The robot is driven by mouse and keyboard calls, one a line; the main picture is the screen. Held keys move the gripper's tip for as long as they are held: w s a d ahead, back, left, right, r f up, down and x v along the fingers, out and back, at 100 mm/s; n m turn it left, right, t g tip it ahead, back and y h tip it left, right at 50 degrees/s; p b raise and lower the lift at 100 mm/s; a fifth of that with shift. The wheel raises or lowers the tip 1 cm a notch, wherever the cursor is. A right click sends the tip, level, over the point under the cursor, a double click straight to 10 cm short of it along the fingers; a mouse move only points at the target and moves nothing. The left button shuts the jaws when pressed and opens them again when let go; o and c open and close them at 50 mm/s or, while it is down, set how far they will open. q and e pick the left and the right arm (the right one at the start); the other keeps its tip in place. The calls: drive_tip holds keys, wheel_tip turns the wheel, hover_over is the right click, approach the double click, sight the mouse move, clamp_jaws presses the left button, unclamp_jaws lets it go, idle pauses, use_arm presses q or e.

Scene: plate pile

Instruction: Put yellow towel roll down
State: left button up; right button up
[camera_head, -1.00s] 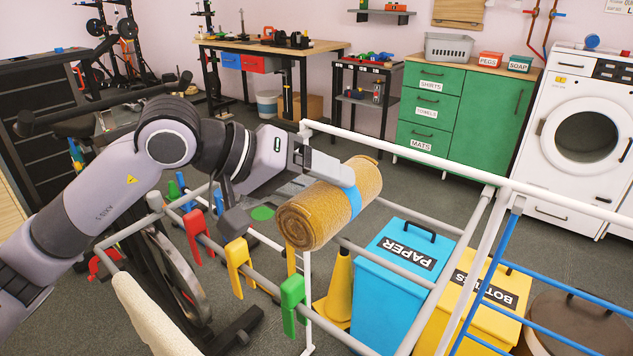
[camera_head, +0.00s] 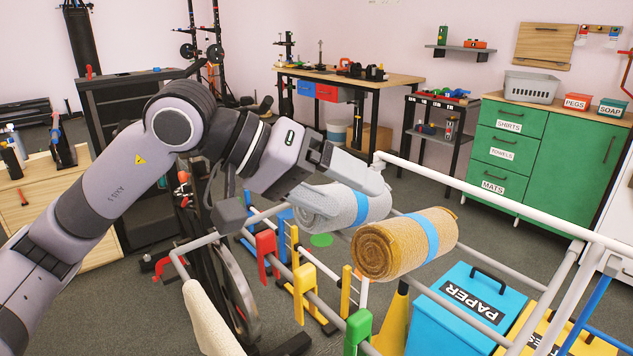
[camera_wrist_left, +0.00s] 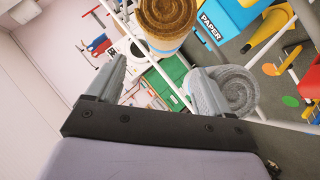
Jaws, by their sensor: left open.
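The yellow towel roll (camera_head: 388,250), brown-yellow with a blue band, lies on its side on the drying rack's rails (camera_head: 468,232), its spiral end facing left. It also shows at the top of the left wrist view (camera_wrist_left: 168,16), ahead of the fingers and apart from them. My left gripper (camera_head: 335,185) is open, up and left of the yellow roll. A grey towel roll (camera_head: 345,210) with a blue band lies just behind the yellow one, partly hidden by my left gripper. In the wrist view the grey roll (camera_wrist_left: 238,88) is close by the right finger; contact is unclear. My right gripper is out of view.
Coloured pegs, red (camera_head: 265,250), yellow (camera_head: 303,290) and green (camera_head: 357,330), sit on the rack's near rails. A cream towel (camera_head: 208,318) hangs at the left. Below right stand a blue PAPER bin (camera_head: 455,320) and a yellow cone (camera_head: 393,318). A green cabinet (camera_head: 510,150) stands behind.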

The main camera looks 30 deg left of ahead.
use_arm(q)
drive_tip(key=shift+v, duration=1.75)
